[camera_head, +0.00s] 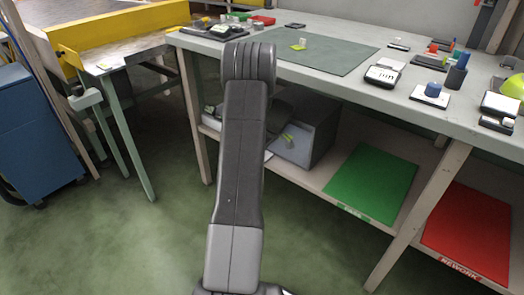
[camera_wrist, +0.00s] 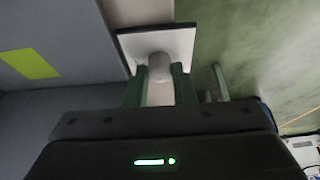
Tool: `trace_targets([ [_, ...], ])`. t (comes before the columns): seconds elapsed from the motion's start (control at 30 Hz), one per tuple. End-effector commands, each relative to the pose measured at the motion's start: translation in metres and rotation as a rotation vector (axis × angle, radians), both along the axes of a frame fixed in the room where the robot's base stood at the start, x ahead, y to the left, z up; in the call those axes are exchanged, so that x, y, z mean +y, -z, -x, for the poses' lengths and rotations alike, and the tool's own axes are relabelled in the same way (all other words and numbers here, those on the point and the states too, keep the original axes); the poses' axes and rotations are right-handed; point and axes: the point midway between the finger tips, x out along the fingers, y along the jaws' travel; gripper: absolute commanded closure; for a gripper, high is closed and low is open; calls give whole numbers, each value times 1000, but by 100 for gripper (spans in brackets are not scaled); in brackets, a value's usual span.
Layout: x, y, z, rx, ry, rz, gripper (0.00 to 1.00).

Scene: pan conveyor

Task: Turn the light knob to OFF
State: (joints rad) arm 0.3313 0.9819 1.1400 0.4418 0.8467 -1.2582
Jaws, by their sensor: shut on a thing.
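In the wrist view, a pale grey round knob (camera_wrist: 160,66) stands out from a square white plate with a dark edge (camera_wrist: 182,42). I take it to be the light knob; no marking or pointer on it can be read. My gripper (camera_wrist: 158,88) is shut on the knob, with one green finger on each side of it. In the head view, my own arm hides the gripper and the knob, around the underside of the workbench (camera_head: 335,30).
A grey box (camera_head: 305,145) with a lime label is close by under the bench, and the label (camera_wrist: 30,63) shows in the wrist view. A green mat (camera_head: 372,182) and a red mat (camera_head: 470,230) lie on the lower shelf. Open floor (camera_head: 130,230) lies left.

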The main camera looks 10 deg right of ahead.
Motion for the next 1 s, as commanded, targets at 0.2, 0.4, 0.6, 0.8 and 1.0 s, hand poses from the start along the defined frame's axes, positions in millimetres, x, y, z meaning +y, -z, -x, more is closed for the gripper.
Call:
trace_targets([
  [0.2,0,-1,-1,-2,-14,0,100],
  [0.4,0,-1,-1,-2,-12,1,100],
  [0.6,0,-1,0,-1,-13,0,55],
  [0.8,0,0,0,0,-12,0,55],
  [1.0,0,-1,0,1,23,0,55],
])
